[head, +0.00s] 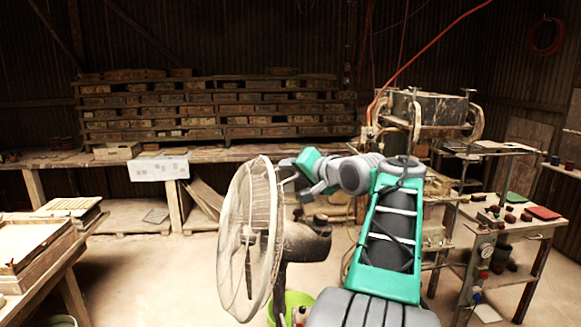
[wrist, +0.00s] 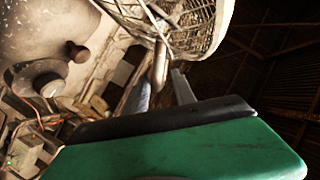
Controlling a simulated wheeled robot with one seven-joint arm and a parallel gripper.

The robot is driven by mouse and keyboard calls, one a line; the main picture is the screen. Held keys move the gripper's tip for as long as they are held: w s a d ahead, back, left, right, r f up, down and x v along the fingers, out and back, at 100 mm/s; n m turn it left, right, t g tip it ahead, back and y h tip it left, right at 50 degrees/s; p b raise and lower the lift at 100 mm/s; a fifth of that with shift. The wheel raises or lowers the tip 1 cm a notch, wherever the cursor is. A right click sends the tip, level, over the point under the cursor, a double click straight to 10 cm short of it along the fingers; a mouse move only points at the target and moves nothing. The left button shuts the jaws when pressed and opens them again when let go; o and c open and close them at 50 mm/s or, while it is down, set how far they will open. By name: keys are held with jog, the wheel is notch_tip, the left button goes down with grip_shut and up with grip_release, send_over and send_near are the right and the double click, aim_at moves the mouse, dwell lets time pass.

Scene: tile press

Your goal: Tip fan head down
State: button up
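The standing fan has a round wire-guarded head (head: 235,262) that faces left and stands close to upright, with a dark motor housing (head: 306,242) behind it. My gripper (head: 291,177) is behind the upper right edge of the guard, above the motor housing. In the wrist view, the guard (wrist: 195,38) fills the top middle. The fingers of my gripper (wrist: 164,90) show as two grey strips with a gap between them, close to a brownish rod by the guard. The fingers look open; whether they touch the fan is unclear.
A green bucket (head: 291,305) is on the floor behind the fan. A wooden workbench (head: 70,255) stands at left, and a cart with a gauge and bricks (head: 505,255) at right. A long bench (head: 95,158) and stacked shelving (head: 215,108) line the back. Floor left of the fan is clear.

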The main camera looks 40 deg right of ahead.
jog(key=shift+w, duration=0.15)
grip_shut()
jog(key=shift+r, duration=0.1)
dwell(1.3)
